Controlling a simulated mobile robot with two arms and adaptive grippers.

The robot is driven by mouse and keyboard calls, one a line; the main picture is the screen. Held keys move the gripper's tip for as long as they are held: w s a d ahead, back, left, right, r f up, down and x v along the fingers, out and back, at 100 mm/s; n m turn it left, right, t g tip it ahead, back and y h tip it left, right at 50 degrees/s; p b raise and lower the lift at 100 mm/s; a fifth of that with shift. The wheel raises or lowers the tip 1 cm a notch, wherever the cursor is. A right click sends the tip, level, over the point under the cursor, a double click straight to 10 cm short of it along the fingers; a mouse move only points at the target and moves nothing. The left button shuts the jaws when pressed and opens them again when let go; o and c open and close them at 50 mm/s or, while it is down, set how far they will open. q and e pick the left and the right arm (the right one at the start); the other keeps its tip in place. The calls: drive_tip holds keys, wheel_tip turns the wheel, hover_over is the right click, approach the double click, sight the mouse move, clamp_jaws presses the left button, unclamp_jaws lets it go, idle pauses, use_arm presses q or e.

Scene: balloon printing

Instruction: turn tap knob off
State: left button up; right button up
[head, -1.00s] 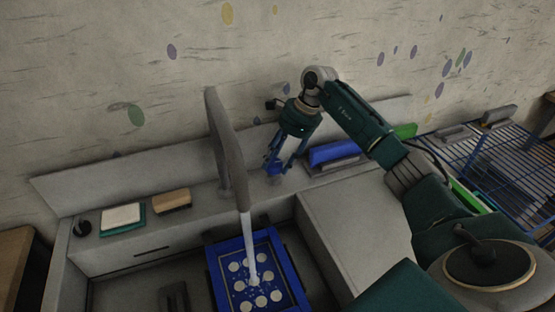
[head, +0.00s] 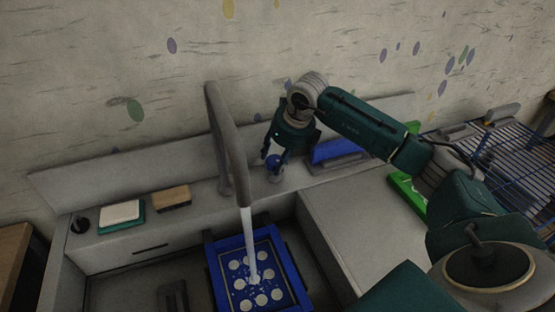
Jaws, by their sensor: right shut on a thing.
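The grey tap (head: 226,140) stands at the back of the sink with its spout bent forward. A stream of water (head: 249,240) runs from it. The fingers partly cover the knob. My left gripper is not in view.
A blue tray with white round spots (head: 252,239) lies in the sink under the water. A sponge (head: 171,199) and a green-edged white pad (head: 120,215) lie on the ledge to the left. A blue block (head: 336,150) stands right of the knob, and a blue wire rack (head: 510,150) stands far right.

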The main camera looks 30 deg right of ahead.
drive_tip(key=m, duration=0.1)
drive_tip(key=m+h+b, duration=0.1)
drive_tip(key=m, duration=0.2)
drive_tip(key=shift+w+a+r+h, duration=0.1)
drive_tip(key=shift+w+r+h, duration=0.2)
drive_tip(key=shift+h, duration=0.1)
drive_tip(key=shift+m+h+b, duration=0.4)
drive_tip(key=shift+m+b, duration=0.15)
drive_tip(key=shift+m, duration=1.05)
drive_tip(key=shift+r, duration=0.1)
drive_tip(key=o, duration=1)
drive_tip(key=shift+c, duration=0.2)
drive_tip(key=shift+o, duration=0.7)
drive_tip(key=shift+f, duration=0.25)
drive_tip(key=shift+s, duration=0.1)
drive_tip(key=v, duration=1.2)
drive_tip(key=shift+w, duration=0.25)
